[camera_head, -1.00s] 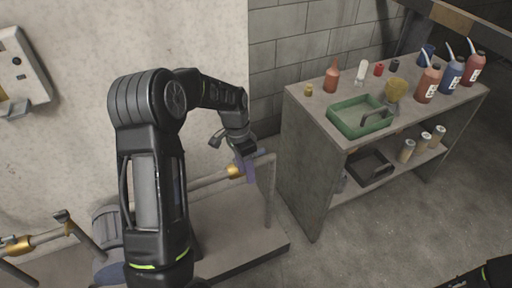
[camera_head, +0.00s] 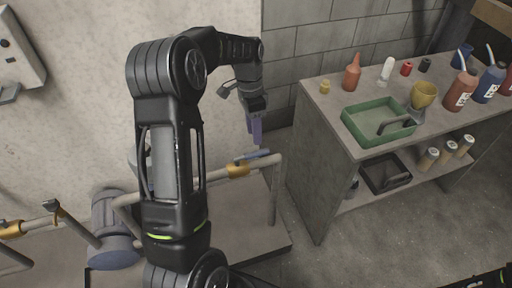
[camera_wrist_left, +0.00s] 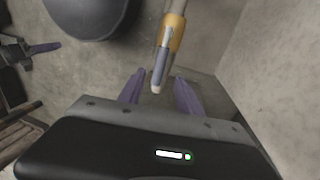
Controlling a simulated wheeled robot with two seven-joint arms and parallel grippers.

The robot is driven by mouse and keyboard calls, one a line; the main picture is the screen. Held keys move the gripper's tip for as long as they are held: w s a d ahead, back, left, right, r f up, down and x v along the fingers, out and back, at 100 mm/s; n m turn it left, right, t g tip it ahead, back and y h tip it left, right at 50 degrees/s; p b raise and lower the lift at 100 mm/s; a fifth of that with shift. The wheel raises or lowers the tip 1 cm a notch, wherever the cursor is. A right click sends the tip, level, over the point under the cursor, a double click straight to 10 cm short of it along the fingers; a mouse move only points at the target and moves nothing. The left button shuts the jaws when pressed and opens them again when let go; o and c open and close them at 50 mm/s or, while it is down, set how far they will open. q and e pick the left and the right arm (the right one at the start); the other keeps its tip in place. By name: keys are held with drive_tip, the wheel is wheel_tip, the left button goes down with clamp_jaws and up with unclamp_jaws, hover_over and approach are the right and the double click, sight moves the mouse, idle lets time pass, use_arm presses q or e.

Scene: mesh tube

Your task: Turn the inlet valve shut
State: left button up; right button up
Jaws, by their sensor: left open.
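A valve with a brass body (camera_head: 237,170) and a blue-grey lever (camera_head: 258,156) sits on the pale pipe near its right end. In the head view the lever lies close to the pipe's direction; its exact angle is hard to tell. My left gripper (camera_head: 256,133) points down above the lever, apart from it, with purple fingers. In the left wrist view the gripper (camera_wrist_left: 160,92) is open, and the lever (camera_wrist_left: 162,66) extends from the brass body (camera_wrist_left: 175,32) towards the gap between the fingers. My right gripper is not in view.
Another brass valve (camera_head: 13,229) is on the pipe at far left. A grey-blue rounded vessel (camera_head: 115,235) stands beside my left arm. A shelf unit (camera_head: 325,185) at right carries a green tray (camera_head: 355,128) and several bottles. The wall is close behind the pipe.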

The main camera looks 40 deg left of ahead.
sight(253, 155)
use_arm(q)
drive_tip(key=f, duration=0.4)
drive_tip(key=d+f, duration=0.1)
drive_tip(key=f, duration=0.2)
drive_tip(key=shift+s, duration=0.4)
drive_tip(key=shift+r, duration=0.1)
drive_tip(key=shift+c, duration=0.2)
clamp_jaws()
idle(0.6)
